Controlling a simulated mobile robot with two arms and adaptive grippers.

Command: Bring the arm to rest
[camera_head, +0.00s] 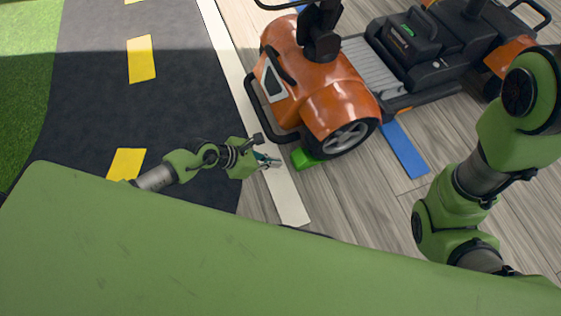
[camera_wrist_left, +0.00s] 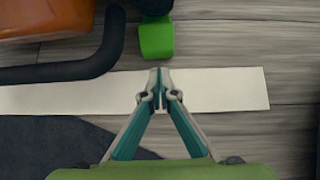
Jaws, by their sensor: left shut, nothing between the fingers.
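My left gripper (camera_head: 272,161) is shut and empty, held out over the white line on the floor. In the left wrist view its two fingertips (camera_wrist_left: 159,88) meet above the white line. My left arm (camera_head: 190,163) reaches in from the left over the dark road. My right arm (camera_head: 480,170) is folded up at the right of the head view. Its gripper is out of the picture.
An orange scooter (camera_head: 335,95) stands just beyond the left gripper, with a green block (camera_head: 303,159) at its front wheel. The block also shows in the left wrist view (camera_wrist_left: 156,40). A blue floor strip (camera_head: 405,152) lies beside the scooter. The dark road (camera_head: 100,100) is clear.

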